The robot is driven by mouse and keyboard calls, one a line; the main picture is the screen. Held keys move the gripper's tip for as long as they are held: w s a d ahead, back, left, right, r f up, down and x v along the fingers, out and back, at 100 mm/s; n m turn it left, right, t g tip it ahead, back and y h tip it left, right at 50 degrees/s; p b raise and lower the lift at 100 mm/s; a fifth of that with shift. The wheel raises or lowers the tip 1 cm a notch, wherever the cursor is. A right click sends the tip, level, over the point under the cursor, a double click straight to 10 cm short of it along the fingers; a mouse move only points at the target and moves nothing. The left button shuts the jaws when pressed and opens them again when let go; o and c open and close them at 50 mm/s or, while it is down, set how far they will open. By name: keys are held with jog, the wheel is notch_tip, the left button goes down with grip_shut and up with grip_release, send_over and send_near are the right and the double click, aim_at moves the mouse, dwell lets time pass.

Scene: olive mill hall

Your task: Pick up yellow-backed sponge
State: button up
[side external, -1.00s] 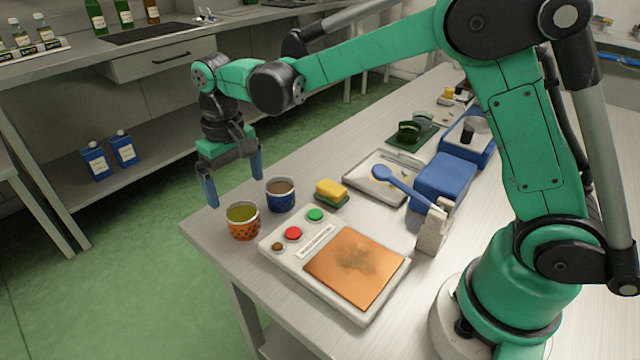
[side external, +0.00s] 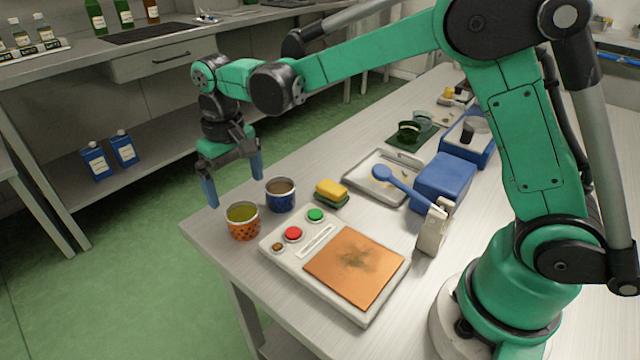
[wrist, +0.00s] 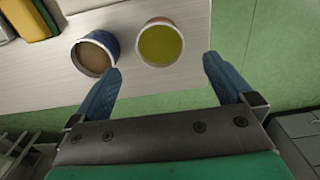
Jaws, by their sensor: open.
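The yellow-backed sponge (side external: 331,189) lies on the table with its yellow side up and its green side down. It is behind the button panel and right of the blue cup. In the wrist view the sponge (wrist: 30,18) is at the top left, partly cut off by the frame. My gripper (side external: 236,190) is open and empty, pointing down beyond the table's far-left edge, left of the sponge. In the wrist view my gripper's blue fingers (wrist: 162,82) are wide apart, with nothing between them.
A blue cup (side external: 281,196) and an orange cup (side external: 243,223) stand between my gripper and the sponge side of the table. The button panel (side external: 376,312) lies in front.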

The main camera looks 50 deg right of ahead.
jog(key=shift+c, duration=0.8)
jog(key=d, duration=0.2)
jog(key=s+d+f, duration=0.1)
jog(key=d, duration=0.2)
jog(key=s+d, duration=0.1)
jog(key=d, duration=0.2)
jog(key=shift+s+d+f, duration=0.15)
jog(key=shift+s+d, duration=0.05)
send_over(337, 189)
jog(key=shift+w+a+f, duration=0.15)
jog(key=shift+f, duration=0.65)
jog(key=shift+s+d+f, duration=0.2)
jog(key=shift+f, duration=2.6)
